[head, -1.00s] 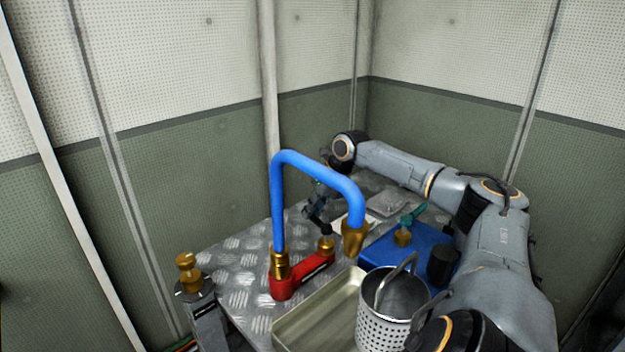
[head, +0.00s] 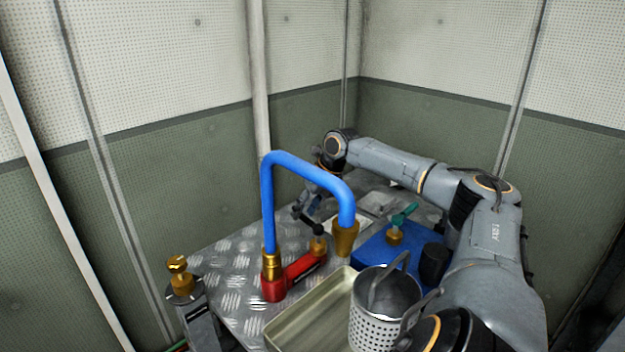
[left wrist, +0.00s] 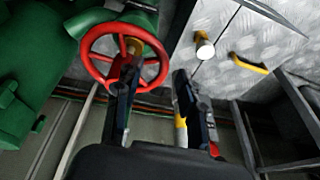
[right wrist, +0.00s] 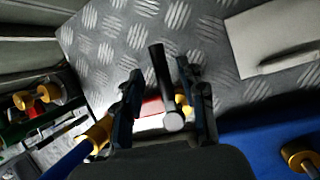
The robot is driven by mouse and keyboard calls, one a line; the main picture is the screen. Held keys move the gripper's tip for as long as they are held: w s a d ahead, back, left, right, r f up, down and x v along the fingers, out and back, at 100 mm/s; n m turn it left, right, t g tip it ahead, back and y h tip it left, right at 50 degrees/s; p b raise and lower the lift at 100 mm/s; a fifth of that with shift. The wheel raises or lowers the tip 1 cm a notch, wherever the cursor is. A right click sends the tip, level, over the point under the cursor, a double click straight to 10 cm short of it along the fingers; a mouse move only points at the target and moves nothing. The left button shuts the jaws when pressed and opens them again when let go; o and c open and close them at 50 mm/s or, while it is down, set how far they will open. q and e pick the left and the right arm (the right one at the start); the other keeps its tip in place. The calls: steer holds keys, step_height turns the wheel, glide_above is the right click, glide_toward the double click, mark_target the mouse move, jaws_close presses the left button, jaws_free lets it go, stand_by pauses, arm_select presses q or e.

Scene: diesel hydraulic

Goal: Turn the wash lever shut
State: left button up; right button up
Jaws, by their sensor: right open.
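A black lever (head: 309,223) sits on a brass valve on the red fitting (head: 290,275) below the blue spout (head: 310,170); I take it as the wash lever. It points up and to the left in the head view. My right gripper (head: 304,204) is right by it, partly hidden behind the spout. In the right wrist view the lever (right wrist: 164,85) lies between the two open fingers of my right gripper (right wrist: 160,70), with gaps showing. My left gripper (left wrist: 155,78) is open and empty, in front of a red handwheel (left wrist: 100,62).
A metal tray (head: 305,327) and a perforated basket (head: 375,325) stand in front. A blue box (head: 372,255) with a teal lever (head: 405,215) is at the right. A brass knob (head: 178,275) stands at the left corner. The tread-plate top left of the spout is clear.

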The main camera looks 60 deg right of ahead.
steer(key=v, duration=1.1)
steer(key=shift+r, duration=0.2)
